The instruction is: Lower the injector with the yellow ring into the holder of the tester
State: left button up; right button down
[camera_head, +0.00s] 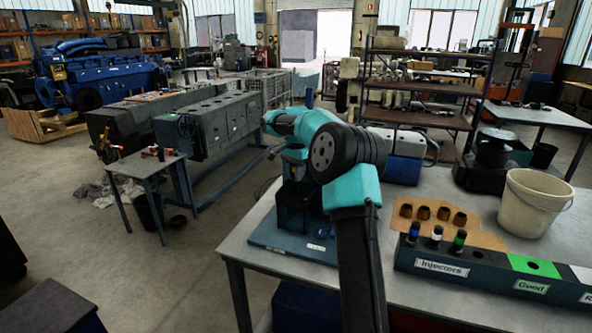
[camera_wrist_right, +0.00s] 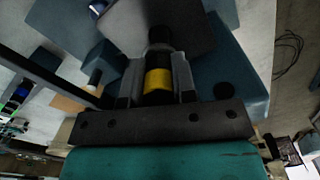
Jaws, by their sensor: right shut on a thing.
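The injector with the yellow ring (camera_wrist_right: 158,79) is between the two fingers of my right gripper (camera_wrist_right: 157,88) in the wrist view. The gripper is shut on it around the ring. The injector's dark far end points toward a dark block of the tester (camera_wrist_right: 165,18); I cannot tell whether it is inside the holder. In the head view the tester (camera_head: 296,213) stands on a blue base plate at the table's left part. My right wrist is above it, and the arm hides part of it. The holder opening is hidden. My left gripper is not in view.
A dark rack (camera_head: 445,266) labelled Injectors holds injectors with a blue ring (camera_head: 413,232), white ring (camera_head: 436,236) and green ring (camera_head: 459,240). A white bucket (camera_head: 533,203) stands at the right.

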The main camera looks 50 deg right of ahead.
jog(key=shift+f, duration=1.1)
dwell(0.3)
jog(key=shift+f, duration=0.7)
jog(key=c, duration=0.8)
grip_release()
jog(key=shift+c, duration=0.2)
jog(key=shift+o, duration=0.4)
jog(key=o, duration=0.3)
jog(key=shift+r, duration=0.1)
